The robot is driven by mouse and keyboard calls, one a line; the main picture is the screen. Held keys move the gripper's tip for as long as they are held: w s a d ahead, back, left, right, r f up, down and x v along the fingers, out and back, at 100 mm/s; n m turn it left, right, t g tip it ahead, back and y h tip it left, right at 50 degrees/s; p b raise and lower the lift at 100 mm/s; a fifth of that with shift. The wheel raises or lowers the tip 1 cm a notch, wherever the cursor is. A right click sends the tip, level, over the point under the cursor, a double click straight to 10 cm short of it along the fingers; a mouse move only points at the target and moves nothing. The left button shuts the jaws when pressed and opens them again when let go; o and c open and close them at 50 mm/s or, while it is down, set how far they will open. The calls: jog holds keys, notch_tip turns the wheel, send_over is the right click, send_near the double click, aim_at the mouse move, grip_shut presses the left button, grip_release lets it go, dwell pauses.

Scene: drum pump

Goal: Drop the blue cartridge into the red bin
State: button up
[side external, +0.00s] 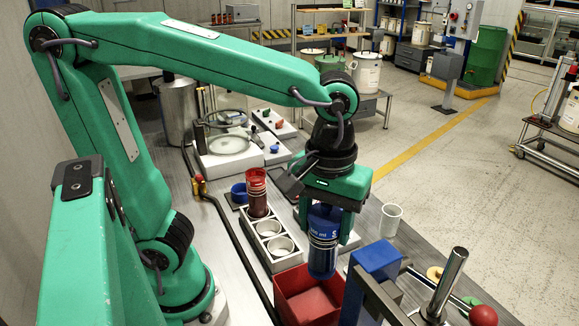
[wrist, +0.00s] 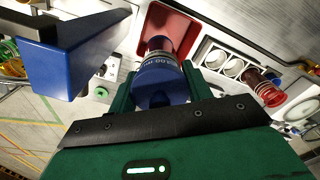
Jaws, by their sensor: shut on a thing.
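The blue cartridge (side external: 324,240) hangs upright between the green fingers of my gripper (side external: 327,235), which is shut on it. In the side view its lower end is at the height of the red bin's far right rim in the picture. The red bin (side external: 299,292) is an open square box just in front and to the left of the cartridge. In the wrist view the cartridge (wrist: 158,80) sits between the fingers of my gripper (wrist: 160,85), and the red bin (wrist: 180,25) shows beyond it. I cannot tell whether the cartridge is over the bin's opening.
A white holder (side external: 268,240) with a red cartridge (side external: 257,192) and two empty rings stands left of the bin. A blue block with a lever (side external: 372,262) stands close on the right. A clear cup (side external: 391,220) stands behind it. A black hose (side external: 232,240) runs along the left.

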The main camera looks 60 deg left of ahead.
aim_at(323, 246)
jog(key=shift+f, duration=2.75)
jog(key=o, duration=1.4)
jog(key=shift+r, duration=0.1)
jog(key=shift+r, duration=3.8)
